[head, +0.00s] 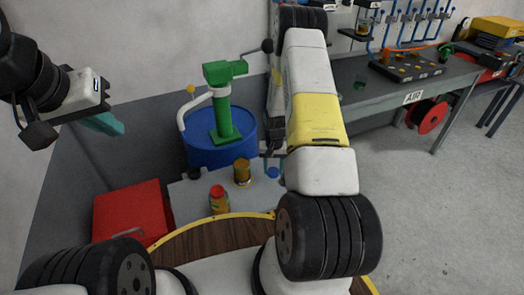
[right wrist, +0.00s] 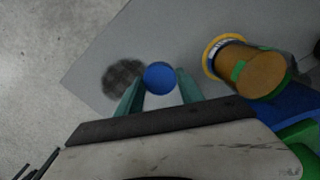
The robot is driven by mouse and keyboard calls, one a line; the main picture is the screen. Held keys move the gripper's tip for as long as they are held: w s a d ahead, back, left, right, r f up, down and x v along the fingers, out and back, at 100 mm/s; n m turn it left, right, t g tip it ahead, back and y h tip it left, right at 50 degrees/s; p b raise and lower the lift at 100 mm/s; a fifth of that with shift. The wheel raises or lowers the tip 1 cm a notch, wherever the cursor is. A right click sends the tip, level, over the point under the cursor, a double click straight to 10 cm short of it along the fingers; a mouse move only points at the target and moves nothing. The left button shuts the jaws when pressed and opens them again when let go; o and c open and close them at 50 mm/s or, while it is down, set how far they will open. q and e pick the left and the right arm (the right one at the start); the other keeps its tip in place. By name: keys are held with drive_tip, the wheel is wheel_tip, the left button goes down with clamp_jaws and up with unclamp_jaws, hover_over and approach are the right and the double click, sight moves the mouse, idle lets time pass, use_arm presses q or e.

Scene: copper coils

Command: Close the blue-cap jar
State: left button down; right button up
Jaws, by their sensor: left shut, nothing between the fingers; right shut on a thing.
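A blue cap (head: 273,172) is held between the teal fingers of my right gripper (right wrist: 160,88). The cap (right wrist: 160,77) shows as a round blue disc in the right wrist view. A jar with orange-brown contents (head: 242,172) stands upright on the grey surface, just left of the cap in the head view. In the right wrist view the jar (right wrist: 250,72) is to the right of the fingers, apart from the cap, with a yellow and blue ring at its far end. No cap shows on it. My left gripper (head: 106,123) is shut and empty, raised at the left.
A red-capped jar (head: 218,198) stands in front of the brown jar. A blue drum (head: 222,150) with a green pump (head: 226,115) stands behind. A red box (head: 130,212) is at left. A dark round patch (right wrist: 123,78) shows on the surface (right wrist: 90,60).

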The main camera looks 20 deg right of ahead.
drive_tip(key=s+a+r+n, duration=0.1)
drive_tip(key=s+a+r, duration=0.1)
drive_tip(key=a+r, duration=0.3)
drive_tip(key=s+a+r+n, duration=0.2)
drive_tip(key=a+r, duration=0.3)
drive_tip(key=r, duration=0.9)
drive_tip(key=shift+s+r+n, duration=0.15)
drive_tip(key=shift+s+n, duration=0.15)
drive_tip(key=shift+s, duration=0.35)
